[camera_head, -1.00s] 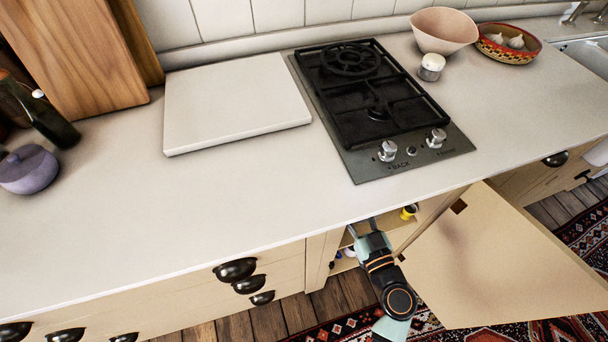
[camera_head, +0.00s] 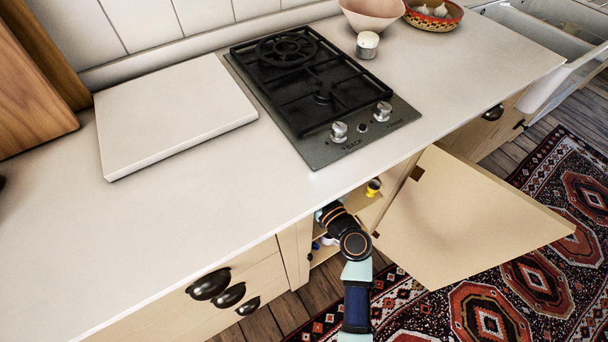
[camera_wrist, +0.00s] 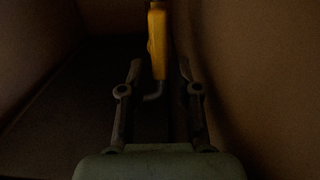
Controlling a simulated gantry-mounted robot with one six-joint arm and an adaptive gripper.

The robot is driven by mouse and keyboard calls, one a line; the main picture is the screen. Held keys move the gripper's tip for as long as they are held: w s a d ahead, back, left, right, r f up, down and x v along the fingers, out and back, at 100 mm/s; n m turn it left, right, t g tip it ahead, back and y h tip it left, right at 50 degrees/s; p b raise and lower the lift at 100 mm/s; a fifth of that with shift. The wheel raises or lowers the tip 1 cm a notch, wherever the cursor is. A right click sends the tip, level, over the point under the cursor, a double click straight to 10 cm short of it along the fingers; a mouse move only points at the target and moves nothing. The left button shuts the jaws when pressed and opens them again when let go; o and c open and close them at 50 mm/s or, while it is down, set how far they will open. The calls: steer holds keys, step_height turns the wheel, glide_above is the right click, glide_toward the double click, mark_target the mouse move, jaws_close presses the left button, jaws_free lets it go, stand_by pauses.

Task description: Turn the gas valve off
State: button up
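The gas valve shows in the wrist view as a long yellow handle (camera_wrist: 158,42), standing upright in the picture inside the dark cabinet. A thin grey bent pipe (camera_wrist: 154,96) shows below it. My gripper (camera_wrist: 160,70) is open, with one finger on each side of the handle's lower end. Neither finger visibly touches the handle. In the head view my gripper is hidden inside the open cabinet (camera_head: 296,258) under the counter.
The cabinet door (camera_head: 470,215) stands open to the right of my arm. The counter edge lies above the arm. A small yellow object (camera_head: 373,187) sits on a cabinet shelf. The gas hob (camera_head: 335,108) is on the counter. Dark cabinet walls are close on both sides.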

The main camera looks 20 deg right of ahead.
jaws_close()
steer(key=m, duration=0.1)
steer(key=m+b, duration=0.1)
steer(key=m, duration=0.1)
steer(key=shift+d, duration=0.35)
steer(key=shift+o, duration=1.6)
jaws_free()
